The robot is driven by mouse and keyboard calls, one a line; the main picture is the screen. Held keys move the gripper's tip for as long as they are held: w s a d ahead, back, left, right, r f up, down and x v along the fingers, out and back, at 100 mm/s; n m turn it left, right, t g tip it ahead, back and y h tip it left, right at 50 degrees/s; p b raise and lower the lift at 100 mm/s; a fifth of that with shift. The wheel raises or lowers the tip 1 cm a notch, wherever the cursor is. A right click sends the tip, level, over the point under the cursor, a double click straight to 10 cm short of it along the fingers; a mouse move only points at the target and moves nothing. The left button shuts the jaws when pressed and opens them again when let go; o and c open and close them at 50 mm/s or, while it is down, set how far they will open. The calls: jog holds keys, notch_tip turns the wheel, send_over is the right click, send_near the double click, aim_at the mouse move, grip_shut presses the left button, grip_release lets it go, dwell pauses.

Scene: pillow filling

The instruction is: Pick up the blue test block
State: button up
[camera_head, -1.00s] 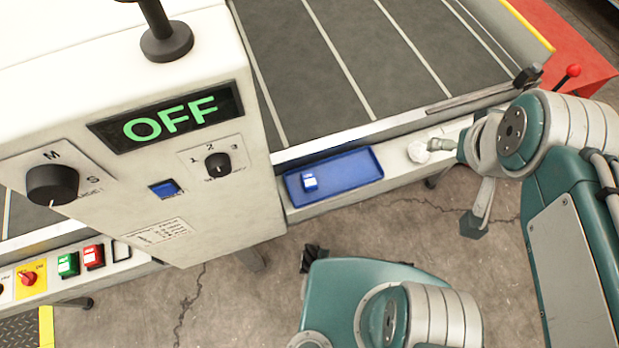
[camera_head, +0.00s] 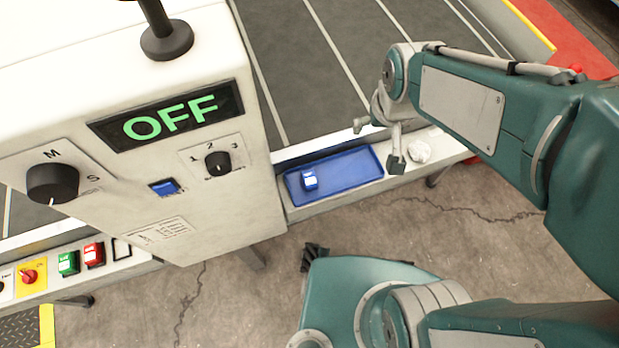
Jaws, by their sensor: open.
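The blue test block (camera_head: 310,179), with a pale label on its front, sits in the left part of the blue tray (camera_head: 345,183). My gripper (camera_head: 377,146) is open and empty. Its fingers point down and to the left, near the tray's right end. One finger appears over the back edge of the tray and the other in front of its right end. The block is to the left of the gripper and apart from it.
A white machine housing (camera_head: 236,120) with an OFF display stands just left of the tray. A grey conveyor belt (camera_head: 310,60) lies behind the tray. A white crumpled lump (camera_head: 420,151) sits on the ledge right of the tray. Concrete floor is in front.

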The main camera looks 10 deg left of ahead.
jog(key=a+f+n+g, duration=0.1)
jog(key=a+f+g, duration=0.1)
jog(key=a+f, duration=0.55)
jog(key=n+h, duration=0.1)
jog(key=n, duration=0.1)
send_over(311, 183)
notch_tip(311, 183, down, 9)
jog(key=shift+g, duration=0.3)
jog(key=f, duration=0.4)
jog(key=shift+s, duration=0.2)
jog(key=shift+w+f, duration=0.15)
jog(key=shift+f, duration=1.45)
jog(key=shift+w+f, duration=0.1)
jog(key=shift+f, duration=1.45)
jog(key=c, duration=1.2)
